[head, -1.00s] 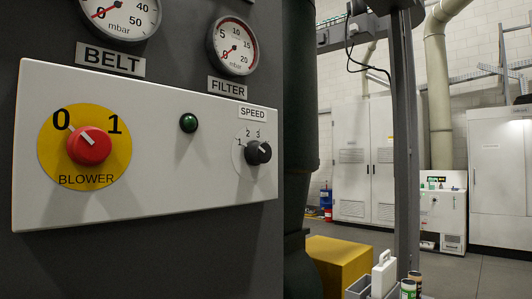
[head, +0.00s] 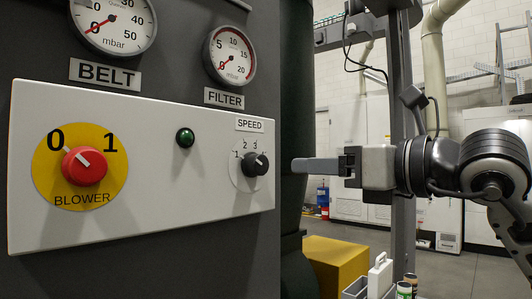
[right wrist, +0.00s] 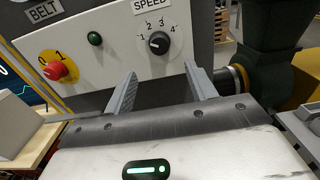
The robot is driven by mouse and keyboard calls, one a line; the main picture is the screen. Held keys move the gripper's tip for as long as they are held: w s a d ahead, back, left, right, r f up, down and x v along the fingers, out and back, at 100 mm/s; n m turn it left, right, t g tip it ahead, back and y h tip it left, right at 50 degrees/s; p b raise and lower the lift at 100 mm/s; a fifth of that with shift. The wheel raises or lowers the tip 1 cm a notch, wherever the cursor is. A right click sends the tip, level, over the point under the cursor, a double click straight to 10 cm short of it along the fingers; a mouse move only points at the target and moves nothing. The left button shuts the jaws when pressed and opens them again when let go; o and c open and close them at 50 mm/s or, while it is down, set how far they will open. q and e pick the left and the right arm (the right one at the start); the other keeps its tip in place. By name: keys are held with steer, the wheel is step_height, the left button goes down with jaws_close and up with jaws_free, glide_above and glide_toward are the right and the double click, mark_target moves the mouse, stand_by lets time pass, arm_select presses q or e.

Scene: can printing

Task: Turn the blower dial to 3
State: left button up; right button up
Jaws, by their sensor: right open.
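The blower panel is a white box (head: 120,110). Its black speed dial (head: 256,164) sits at the right end under the SPEED label, with numbers around it. In the right wrist view the dial (right wrist: 159,43) has the numbers 1 to 4 over it; its pointer's setting is too small to tell surely. The red BLOWER knob (head: 85,166) on a yellow disc has its white mark toward 0. My right gripper (head: 298,165) is to the right of the dial, apart from it. Its two fingers (right wrist: 160,70) are spread and empty, below the dial in the wrist view. My left gripper is not in view.
A green lamp (head: 185,138) sits between knob and dial. BELT (head: 112,22) and FILTER (head: 232,55) gauges are above the panel. A dark green column (head: 296,80) stands right of the panel. A yellow block (head: 338,262) and a grey crate (head: 355,287) are below right.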

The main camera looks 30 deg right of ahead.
mark_target(262, 166)
steer(key=p+x, duration=0.4)
steer(key=x, duration=0.6)
steer(key=shift+a+r, duration=0.1)
steer(key=shift+r, duration=0.05)
steer(key=shift+w+a, duration=0.2)
steer(key=shift+w, duration=0.4)
steer(key=c, duration=1)
